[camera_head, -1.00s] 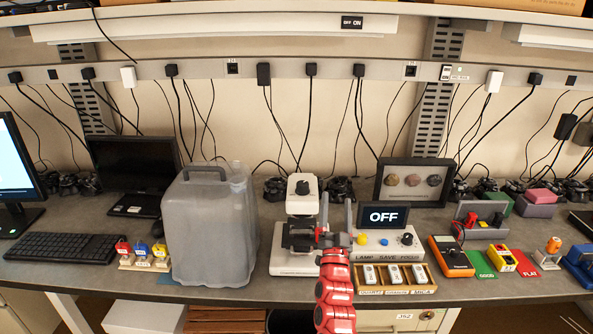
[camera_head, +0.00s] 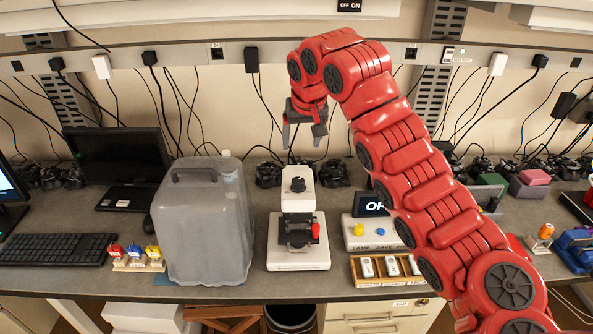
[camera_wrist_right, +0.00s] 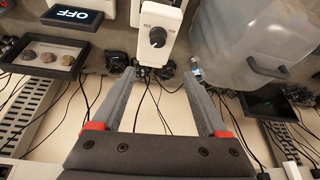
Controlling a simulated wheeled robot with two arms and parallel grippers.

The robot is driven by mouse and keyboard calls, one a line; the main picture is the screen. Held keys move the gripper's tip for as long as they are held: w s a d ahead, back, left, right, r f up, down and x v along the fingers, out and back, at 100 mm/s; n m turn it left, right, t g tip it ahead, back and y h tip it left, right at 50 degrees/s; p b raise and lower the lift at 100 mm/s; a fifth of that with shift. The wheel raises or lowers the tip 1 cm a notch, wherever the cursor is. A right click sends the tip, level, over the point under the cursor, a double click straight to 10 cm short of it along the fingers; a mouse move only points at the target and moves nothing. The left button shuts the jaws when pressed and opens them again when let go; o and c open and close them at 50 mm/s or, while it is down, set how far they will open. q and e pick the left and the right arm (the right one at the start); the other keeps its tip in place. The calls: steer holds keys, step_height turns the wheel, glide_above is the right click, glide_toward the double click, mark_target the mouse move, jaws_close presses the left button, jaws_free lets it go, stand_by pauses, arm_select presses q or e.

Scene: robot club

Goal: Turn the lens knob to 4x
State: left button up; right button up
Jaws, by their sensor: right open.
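The white microscope (camera_head: 299,225) stands on the bench near the middle of the head view. Its dark round lens knob (camera_head: 298,185) is on top of the white head; it also shows in the right wrist view (camera_wrist_right: 158,37), with small markings beside it too small to read for certain. My right gripper (camera_head: 303,138) hangs above and behind the microscope, apart from the knob. Its jaws are open and empty in the right wrist view (camera_wrist_right: 155,95). A red part (camera_head: 315,230) sits at the microscope's stage. My left gripper is not in view.
A grey translucent jug (camera_head: 205,225) stands close left of the microscope. The control box (camera_head: 365,237) with a screen is at its right, partly hidden by my right arm. A wooden slide tray (camera_head: 367,279) lies in front. Cables hang behind.

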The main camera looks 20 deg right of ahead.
glide_toward(298, 180)
steer(key=p+x, duration=0.4)
steer(key=x, duration=0.3)
steer(key=shift+w+f, duration=0.25)
steer(key=shift+f, duration=0.1)
steer(key=shift+w+f, duration=0.1)
steer(key=shift+f, duration=0.45)
steer(key=shift+c, duration=0.3)
jaws_close()
